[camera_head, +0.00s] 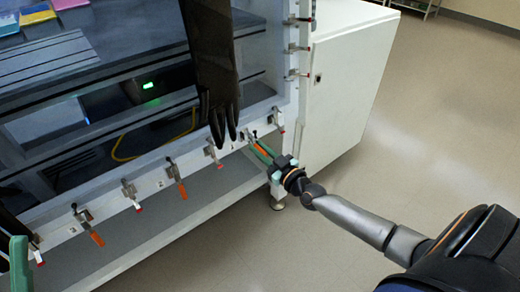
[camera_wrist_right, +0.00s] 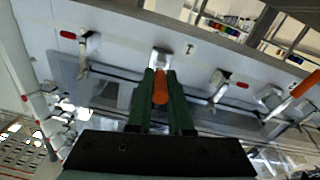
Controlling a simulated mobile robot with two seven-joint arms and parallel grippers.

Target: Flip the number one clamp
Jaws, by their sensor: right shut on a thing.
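The clamp (camera_wrist_right: 161,58), a metal toggle clamp with an orange handle, is mounted on the white lower rail of the glovebox. A small dark mark, perhaps an upside-down 1, is beside it in the right wrist view. My right gripper (camera_wrist_right: 160,92) has its green fingers shut on the orange handle (camera_wrist_right: 160,86). In the head view the right gripper (camera_head: 262,151) reaches in at the rail's right end, and the handle (camera_head: 261,149) shows between the fingers. A green finger of my left gripper (camera_head: 19,264) shows at the lower left edge; its jaw opening cannot be seen.
Other clamps line the rail, some with orange handles (camera_head: 182,190) and some with red tips (camera_head: 138,207). A black glove (camera_head: 215,80) hangs just left of my right gripper. A white cabinet side (camera_head: 340,90) stands to the right. The floor at right is clear.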

